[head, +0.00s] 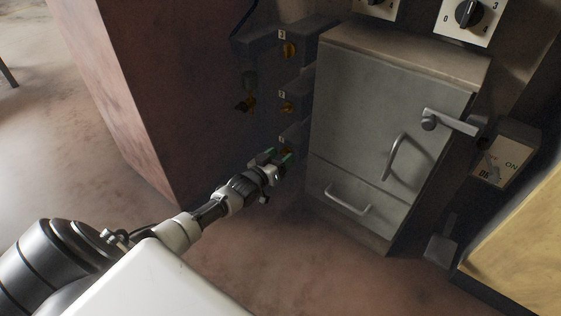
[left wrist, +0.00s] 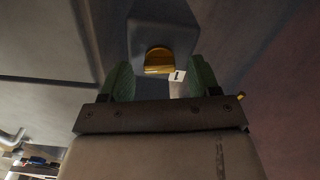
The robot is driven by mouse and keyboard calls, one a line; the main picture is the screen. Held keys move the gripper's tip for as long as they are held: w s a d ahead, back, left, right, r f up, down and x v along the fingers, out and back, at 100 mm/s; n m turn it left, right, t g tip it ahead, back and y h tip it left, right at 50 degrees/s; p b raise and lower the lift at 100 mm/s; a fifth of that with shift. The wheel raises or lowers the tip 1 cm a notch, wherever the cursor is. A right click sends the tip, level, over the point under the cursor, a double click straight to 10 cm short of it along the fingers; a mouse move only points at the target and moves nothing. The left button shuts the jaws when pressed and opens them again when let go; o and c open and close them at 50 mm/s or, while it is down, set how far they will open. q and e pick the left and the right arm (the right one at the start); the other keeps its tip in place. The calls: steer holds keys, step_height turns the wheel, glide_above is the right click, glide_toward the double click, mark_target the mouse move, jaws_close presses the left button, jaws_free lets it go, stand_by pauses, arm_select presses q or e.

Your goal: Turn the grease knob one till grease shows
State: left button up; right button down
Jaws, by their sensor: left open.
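Grease knob one is a small brass-yellow knob (left wrist: 159,60) on a dark block, with a white label reading 1 beside it in the left wrist view. In the head view it shows in part as a yellow spot (head: 287,151) behind my left gripper (head: 275,156). The left gripper is open, with its green-padded fingers (left wrist: 158,80) on either side of the knob in the picture. I cannot tell whether they touch it. No grease is visible. The right gripper is not in view.
Knob two (head: 287,106) and knob three (head: 289,50) sit above on similar blocks. A grey cabinet (head: 385,110) with handles stands right of them. A reddish wall panel (head: 125,80) stands to the left.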

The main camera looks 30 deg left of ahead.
arm_select(q)
steer(key=shift+w, duration=0.1)
steer(key=c, duration=0.9)
steer(key=shift+c, duration=0.2)
